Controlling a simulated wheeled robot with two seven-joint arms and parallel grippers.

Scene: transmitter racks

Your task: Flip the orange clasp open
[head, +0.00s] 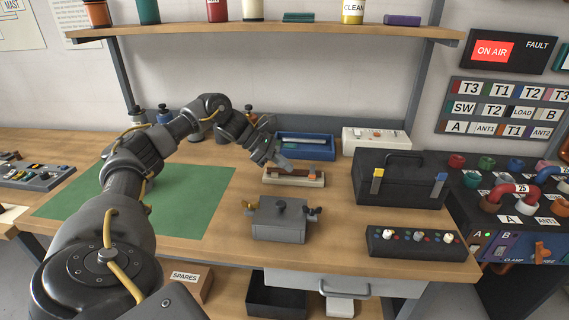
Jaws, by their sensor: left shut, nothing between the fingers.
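A black toolbox (405,165) with a top handle stands on the right of the bench, its lid down. On its front left is a yellow-orange clasp (377,181), which lies upright against the front face. A blue clasp (440,184) is on the front right. My left gripper (286,165) is shut and empty, left of the toolbox and apart from it, over a pale block (294,180) with a brown top and a small orange part. The fingertips are small, and I cannot tell whether they touch the block. My right gripper is not in view.
A black panel with knobs (416,243) lies before the toolbox. A blue tray (305,146) and white panel (376,140) are behind.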

